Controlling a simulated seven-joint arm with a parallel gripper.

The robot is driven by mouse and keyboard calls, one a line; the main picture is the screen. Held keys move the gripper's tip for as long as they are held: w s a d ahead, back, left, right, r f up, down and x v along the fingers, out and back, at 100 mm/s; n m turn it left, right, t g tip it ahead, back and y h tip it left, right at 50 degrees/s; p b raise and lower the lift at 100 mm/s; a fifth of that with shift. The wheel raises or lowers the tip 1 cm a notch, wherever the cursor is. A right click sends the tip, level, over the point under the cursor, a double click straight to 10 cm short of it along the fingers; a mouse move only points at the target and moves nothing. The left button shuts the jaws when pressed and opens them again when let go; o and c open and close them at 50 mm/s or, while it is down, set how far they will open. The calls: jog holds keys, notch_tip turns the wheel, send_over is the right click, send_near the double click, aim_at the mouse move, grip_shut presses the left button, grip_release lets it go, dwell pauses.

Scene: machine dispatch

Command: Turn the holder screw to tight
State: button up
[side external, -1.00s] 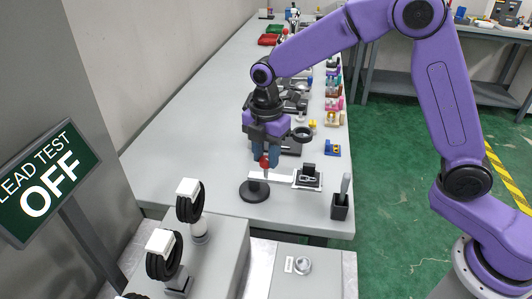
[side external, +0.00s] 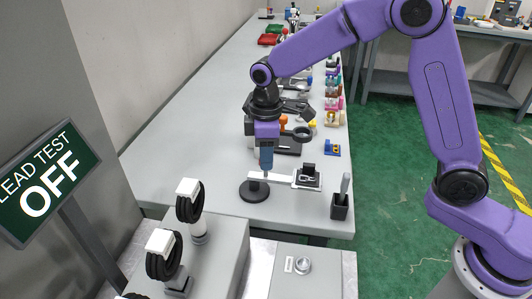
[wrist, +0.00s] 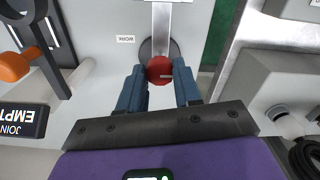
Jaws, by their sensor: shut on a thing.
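The holder screw is a round red knob (wrist: 160,70) with a small pale mark, seen in the wrist view. It sits on the holder's dark round base (side external: 255,193), where a pale flat bar (side external: 275,177) begins. My gripper (wrist: 160,84) is shut on the red knob, one blue finger on each side. In the side view my gripper (side external: 266,170) points straight down over the base, and its fingers hide the knob.
The bar leads right to a small pad with a black part (side external: 308,172). A dark cup (side external: 340,206) stands at the table's front corner. Coiled black cables on posts (side external: 190,200) stand in front. An orange-knobbed tool (wrist: 14,66) lies at the left in the wrist view.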

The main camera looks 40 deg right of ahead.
jog(key=m, duration=0.5)
jog(key=shift+r+m, duration=0.1)
jog(key=shift+m, duration=0.2)
jog(key=m, duration=0.5)
jog(key=shift+m, duration=0.3)
jog(key=m, duration=0.5)
jog(key=shift+a, duration=0.1)
jog(key=m, duration=0.5)
jog(key=shift+m, duration=0.4)
jog(key=m, duration=0.5)
jog(key=shift+w, duration=0.1)
jog(key=m, duration=0.4)
jog(key=shift+m, duration=0.4)
jog(key=m, duration=0.5)
jog(key=shift+m, duration=2.5)
